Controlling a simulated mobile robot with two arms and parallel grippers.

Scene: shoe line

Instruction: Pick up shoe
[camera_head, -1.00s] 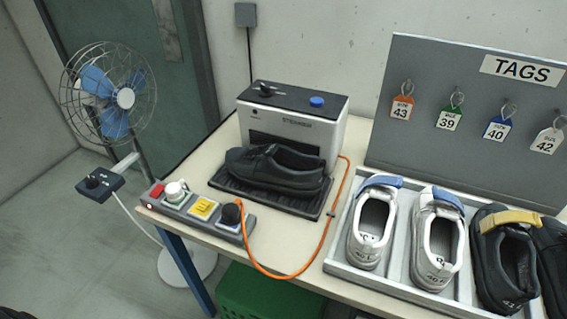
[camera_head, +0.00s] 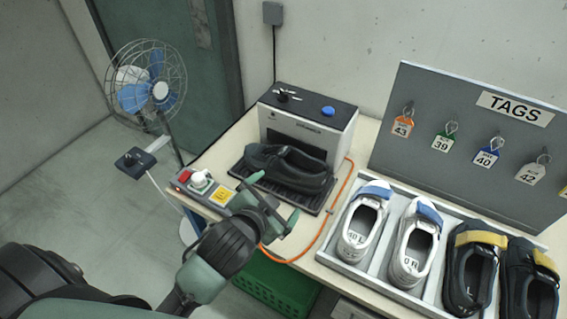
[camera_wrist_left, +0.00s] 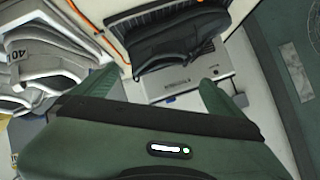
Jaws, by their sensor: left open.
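A black shoe (camera_head: 290,170) lies on the dark ribbed tray of the boxy machine (camera_head: 322,112) on the table. It also shows in the left wrist view as a dark shoe (camera_wrist_left: 178,38) beyond the fingers. My left gripper (camera_head: 275,198) is open and empty, just in front of the shoe and apart from it. In the left wrist view its two green fingers (camera_wrist_left: 160,92) are spread wide. My right gripper is in neither view now.
A grey tray (camera_head: 345,262) at right holds white shoes (camera_head: 362,225) with blue straps and black shoes (camera_head: 474,270) with yellow straps. A tag board (camera_head: 440,105) stands behind it. An orange cable (camera_head: 338,200), control box (camera_head: 205,187) and fan (camera_head: 148,85) are nearby.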

